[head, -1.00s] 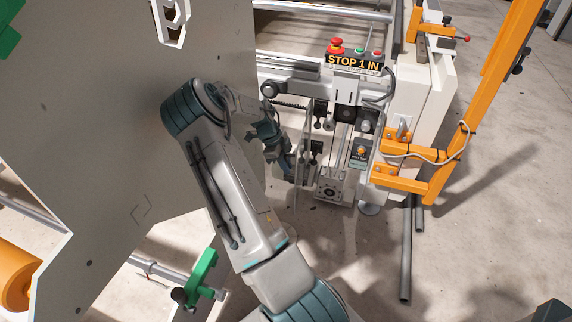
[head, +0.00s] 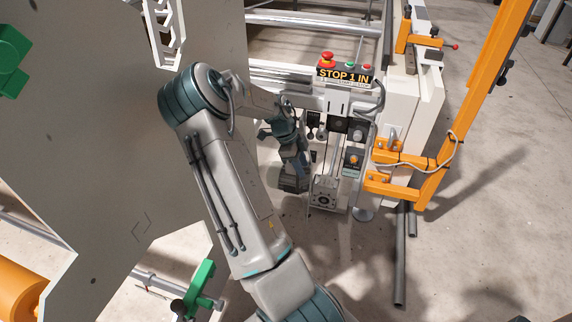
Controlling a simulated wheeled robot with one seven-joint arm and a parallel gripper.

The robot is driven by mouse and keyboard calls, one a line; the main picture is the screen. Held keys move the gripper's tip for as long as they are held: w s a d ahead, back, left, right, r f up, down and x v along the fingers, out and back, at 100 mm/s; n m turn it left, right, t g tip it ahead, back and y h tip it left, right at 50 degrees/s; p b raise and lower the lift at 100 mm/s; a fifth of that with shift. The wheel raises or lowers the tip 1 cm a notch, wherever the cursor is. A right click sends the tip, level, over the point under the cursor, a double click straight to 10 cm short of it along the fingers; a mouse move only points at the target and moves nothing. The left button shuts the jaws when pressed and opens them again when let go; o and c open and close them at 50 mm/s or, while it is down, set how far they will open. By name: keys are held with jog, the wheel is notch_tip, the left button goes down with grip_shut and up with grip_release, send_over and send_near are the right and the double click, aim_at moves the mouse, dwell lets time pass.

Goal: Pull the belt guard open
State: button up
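My gripper (head: 292,178) is at the end of my arm, in front of the left part of the machine's drive end, beside the motor block (head: 324,194). It is dark and seen from behind and above. Its fingertips are small and partly hidden, so I cannot tell if they are open or shut. I cannot make out the belt guard for certain; the area where the belt parts sit is largely covered by my wrist and gripper. I cannot tell whether the gripper touches anything.
A large grey panel (head: 90,130) stands close on the left of my arm. A control box (head: 344,75) with a red stop button (head: 327,58) sits above the drive end. An orange frame (head: 440,165) stands at right. The concrete floor (head: 480,250) at lower right is largely clear.

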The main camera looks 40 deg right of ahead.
jog(key=s+r, duration=0.1)
jog(key=s+d, duration=0.1)
jog(key=s+d+r, duration=0.1)
jog(key=s, duration=0.1)
jog(key=shift+r+p, duration=0.35)
jog(key=shift+r, duration=0.1)
jog(key=s+a+p+v, duration=0.1)
jog(key=p+v, duration=1.2)
jog(key=v, duration=0.2)
jog(key=shift+a+r, duration=0.35)
dwell(0.5)
dwell(0.4)
